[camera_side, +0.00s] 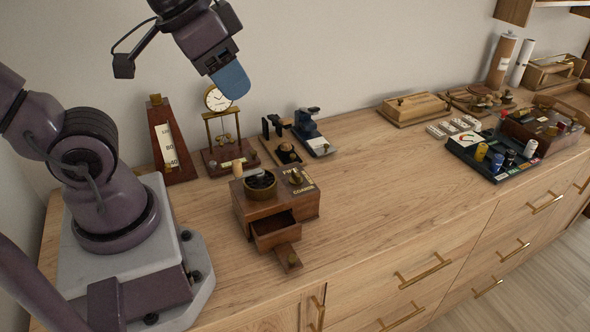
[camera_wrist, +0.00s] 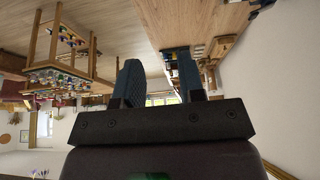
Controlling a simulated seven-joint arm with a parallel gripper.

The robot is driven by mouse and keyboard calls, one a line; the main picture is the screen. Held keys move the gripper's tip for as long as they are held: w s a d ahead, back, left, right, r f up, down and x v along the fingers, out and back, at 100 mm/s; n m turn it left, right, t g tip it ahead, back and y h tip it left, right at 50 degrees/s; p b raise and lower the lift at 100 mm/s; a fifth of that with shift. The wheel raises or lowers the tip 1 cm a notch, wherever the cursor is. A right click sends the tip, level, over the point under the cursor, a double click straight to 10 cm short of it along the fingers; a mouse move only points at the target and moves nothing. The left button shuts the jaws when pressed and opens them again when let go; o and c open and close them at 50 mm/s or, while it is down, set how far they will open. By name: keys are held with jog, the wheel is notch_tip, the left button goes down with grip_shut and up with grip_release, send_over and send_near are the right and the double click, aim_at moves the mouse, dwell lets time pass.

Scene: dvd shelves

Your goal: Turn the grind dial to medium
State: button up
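The wooden coffee grinder (camera_side: 275,208) stands on the counter in the side view, with its small front drawer (camera_side: 272,231) pulled out. A dark round hopper or bowl (camera_side: 260,181) is on its top. The grind dial (camera_side: 295,179) is a small dark knob on the top right, beside pale labels; "COARSE" is readable, but the pointer's setting is too small to tell. My gripper (camera_side: 233,82) is high above and behind the grinder, touching nothing. In the wrist view its two blue fingers (camera_wrist: 157,68) are apart with nothing between them. The grinder is not identifiable in the wrist view.
A metronome (camera_side: 171,140), a clock on a stand (camera_side: 218,100) and small dark devices (camera_side: 312,133) stand behind the grinder. A wooden box (camera_side: 413,109) and a dark tray of coloured jars (camera_side: 495,155) are farther right. The counter right of the grinder is clear.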

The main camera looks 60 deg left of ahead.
jog(key=w+a+f+n+g, duration=0.3)
jog(key=w+f+n+g, duration=0.1)
jog(key=w+f+n, duration=0.3)
jog(key=n+g, duration=0.1)
jog(key=n, duration=1)
send_near(295, 171)
notch_tip(295, 171, down, 9)
jog(key=shift+w+a+f, duration=0.1)
jog(key=shift+f, duration=0.15)
grip_shut()
